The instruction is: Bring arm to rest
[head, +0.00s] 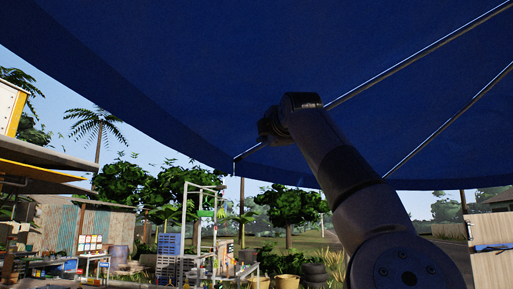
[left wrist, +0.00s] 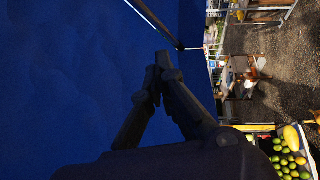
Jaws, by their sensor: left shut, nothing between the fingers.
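My left gripper (left wrist: 158,72) shows in the left wrist view as dark fingers that meet at their tips, shut and empty. It is raised in front of a blue canopy (left wrist: 75,75), and I cannot tell how far apart they are. In the head view one of my arms rises from the lower right, and its upper end is close under or in front of the canopy (head: 200,60). No gripper fingers show in the head view. My right gripper is not seen.
Thin metal struts (head: 420,55) cross under the canopy near my arm. In the left wrist view, fruit (left wrist: 288,160) lies at the lower right. A metal rack (head: 200,225), trees and sheds stand farther off. Open air lies left of my arm.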

